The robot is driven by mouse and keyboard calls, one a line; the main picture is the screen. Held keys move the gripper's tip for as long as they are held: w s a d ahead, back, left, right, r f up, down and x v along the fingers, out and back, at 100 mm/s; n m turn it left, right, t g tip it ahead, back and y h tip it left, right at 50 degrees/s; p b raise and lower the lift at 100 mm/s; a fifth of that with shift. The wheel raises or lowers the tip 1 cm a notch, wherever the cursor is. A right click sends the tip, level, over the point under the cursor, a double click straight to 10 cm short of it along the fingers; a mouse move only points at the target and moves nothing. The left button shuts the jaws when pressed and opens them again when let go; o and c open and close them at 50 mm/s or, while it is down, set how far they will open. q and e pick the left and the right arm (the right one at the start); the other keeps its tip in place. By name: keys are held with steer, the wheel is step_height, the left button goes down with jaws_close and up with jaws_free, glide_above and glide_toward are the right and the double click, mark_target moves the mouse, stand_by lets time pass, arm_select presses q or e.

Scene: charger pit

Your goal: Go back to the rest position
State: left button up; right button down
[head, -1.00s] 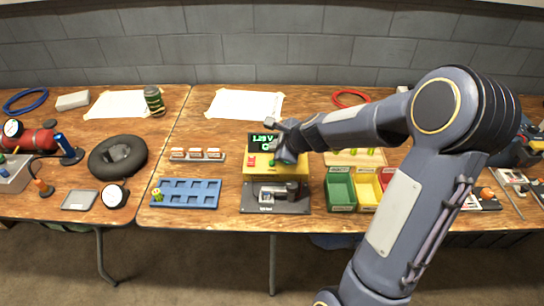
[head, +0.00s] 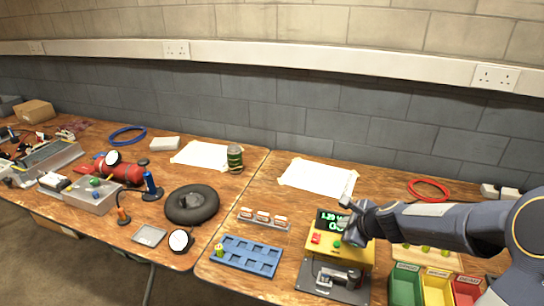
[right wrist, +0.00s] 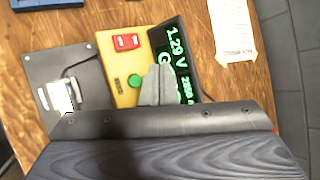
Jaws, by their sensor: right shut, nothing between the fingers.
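My right gripper (head: 349,190) is shut and empty. In the head view it is in front of the charger's display, and its arm comes in from the right. In the right wrist view the gripper's grey fingers (right wrist: 157,85) overlap the display's lower edge beside the green button. The yellow charger (head: 350,255) has a red button (head: 316,238), a green button (head: 337,244) and a dark display (head: 326,217) with green text, partly hidden, reading 1.29 V. A dark plate with a metal cradle (head: 334,277) lies in front of it. My left gripper is out of view.
A blue tray (head: 246,256) with a small green-yellow cell in one corner and a rack of white-orange cells (head: 264,218) stand left of the charger. Green (head: 405,285), yellow and red bins stand on the right. A black ring (head: 192,204) and a red cylinder (head: 120,171) lie further left.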

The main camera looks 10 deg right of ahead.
steer(key=s+a+r+n+g+y+p, duration=0.1)
steer(key=s+a+r+n+y, duration=0.1)
steer(key=s+a+r+n, duration=0.4)
steer(key=s+a+r+n+y+p, duration=0.1)
steer(key=s+a+r+n+p, duration=0.1)
steer(key=s+a+r+n, duration=0.4)
steer(key=s+f+n+g+p, duration=0.1)
steer(key=s+f+n+g, duration=0.1)
steer(key=s+n, duration=0.9)
steer(key=s, duration=0.5)
steer(key=shift+h, duration=0.4)
steer(key=c, duration=2.1)
jaws_free()
steer(key=shift+c, duration=0.2)
